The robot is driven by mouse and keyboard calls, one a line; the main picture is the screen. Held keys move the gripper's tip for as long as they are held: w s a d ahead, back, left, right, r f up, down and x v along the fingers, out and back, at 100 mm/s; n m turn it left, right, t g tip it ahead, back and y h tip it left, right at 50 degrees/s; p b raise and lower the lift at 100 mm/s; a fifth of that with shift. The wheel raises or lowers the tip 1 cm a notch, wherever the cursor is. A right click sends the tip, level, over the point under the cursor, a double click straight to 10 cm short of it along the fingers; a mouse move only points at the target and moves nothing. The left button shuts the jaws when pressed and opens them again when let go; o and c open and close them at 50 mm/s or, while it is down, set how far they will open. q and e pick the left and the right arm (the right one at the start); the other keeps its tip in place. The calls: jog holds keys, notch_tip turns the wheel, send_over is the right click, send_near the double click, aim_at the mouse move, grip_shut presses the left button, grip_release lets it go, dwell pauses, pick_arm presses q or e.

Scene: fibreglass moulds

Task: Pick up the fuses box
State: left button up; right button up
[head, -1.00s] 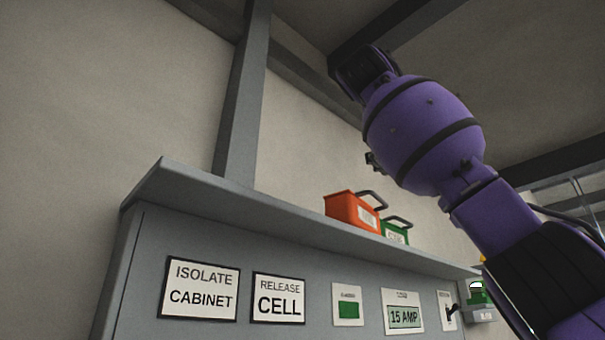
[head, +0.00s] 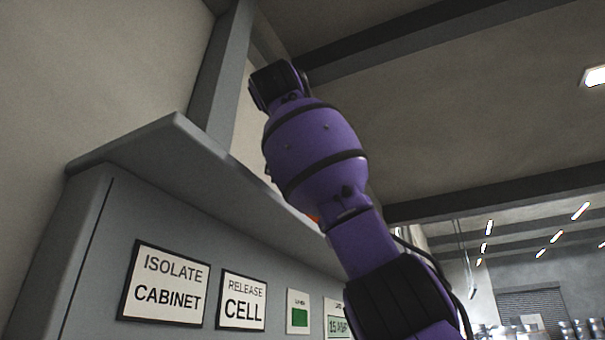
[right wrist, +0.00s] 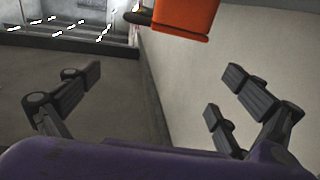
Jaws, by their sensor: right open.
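An orange box (right wrist: 188,18) with a dark handle shows at the top of the right wrist view, cut by the frame edge. In the head view only an orange sliver (head: 313,218) of it shows past my right arm. I cannot read a label, so I cannot tell whether it is the fuses box. A green box stood beside it earlier; it is hidden now. My right gripper (right wrist: 165,75) is open and empty, its fingers spread wide, with the orange box beyond them and apart. My left gripper is not in view.
The grey cabinet (head: 85,230) has a wide top ledge (head: 150,150) and signs "ISOLATE CABINET" (head: 165,283) and "RELEASE CELL" (head: 243,300). A grey post (head: 222,85) rises behind the ledge. The wall is close behind; open room lies to the right.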

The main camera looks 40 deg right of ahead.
notch_tip(320, 180, down, 8)
jog(key=x, duration=0.7)
jog(key=shift+d, duration=0.35)
dwell(0.3)
jog(key=c, duration=2.1)
